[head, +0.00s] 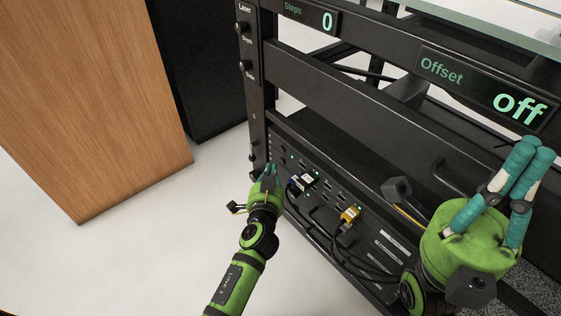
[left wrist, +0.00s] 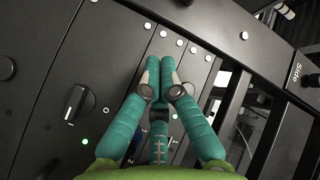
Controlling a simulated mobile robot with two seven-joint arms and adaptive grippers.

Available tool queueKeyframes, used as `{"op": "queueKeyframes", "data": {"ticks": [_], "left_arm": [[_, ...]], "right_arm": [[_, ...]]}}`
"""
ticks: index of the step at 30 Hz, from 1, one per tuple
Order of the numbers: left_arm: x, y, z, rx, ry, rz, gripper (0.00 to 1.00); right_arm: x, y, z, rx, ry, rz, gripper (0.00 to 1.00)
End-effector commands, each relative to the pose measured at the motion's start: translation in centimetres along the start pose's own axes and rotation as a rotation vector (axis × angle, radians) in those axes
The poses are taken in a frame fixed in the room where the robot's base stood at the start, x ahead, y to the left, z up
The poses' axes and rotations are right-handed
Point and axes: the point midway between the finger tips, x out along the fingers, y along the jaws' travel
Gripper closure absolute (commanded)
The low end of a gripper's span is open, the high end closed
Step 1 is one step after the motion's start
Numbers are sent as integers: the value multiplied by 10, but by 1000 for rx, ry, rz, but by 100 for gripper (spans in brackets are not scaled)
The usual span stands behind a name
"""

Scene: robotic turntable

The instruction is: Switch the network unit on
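My left gripper (head: 268,170) is at the panel's left end. In the left wrist view its teal fingers (left wrist: 165,62) meet at the tips over a dark panel, with nothing seen between them; contact is unclear. A black rotary knob (left wrist: 72,104) with an "O" mark and a green light (left wrist: 85,141) is left of the fingers. My right gripper (head: 533,152) has its fingertips together, in front of the rack at right.
The rack frame (head: 330,85) carries a "Steps 0" display (head: 310,17) and an "Offset off" display (head: 485,88). Loose cables (head: 335,250) hang before the lower panel. A wooden cabinet side (head: 95,100) stands at left. White floor (head: 130,240) is clear between.

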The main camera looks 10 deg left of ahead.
Motion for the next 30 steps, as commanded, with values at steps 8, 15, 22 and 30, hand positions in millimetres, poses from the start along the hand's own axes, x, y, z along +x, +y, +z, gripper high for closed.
{"op": "queueKeyframes", "data": {"ticks": [8, 15, 22, 30], "left_arm": [[0, 0, 0, 0, 0, 0, 100], [0, 0, 0, 0, 0, 0, 100], [3, 3, -2, -2, 1, 0, 100], [6, 5, -4, 0, -1, 0, 100]], "right_arm": [[0, 0, 0, 0, 1, 0, 100], [0, 0, 0, -1, 1, 1, 100], [-4, 0, 0, -1, 0, 1, 100], [-6, 0, 1, 0, -7, 3, 100]]}}
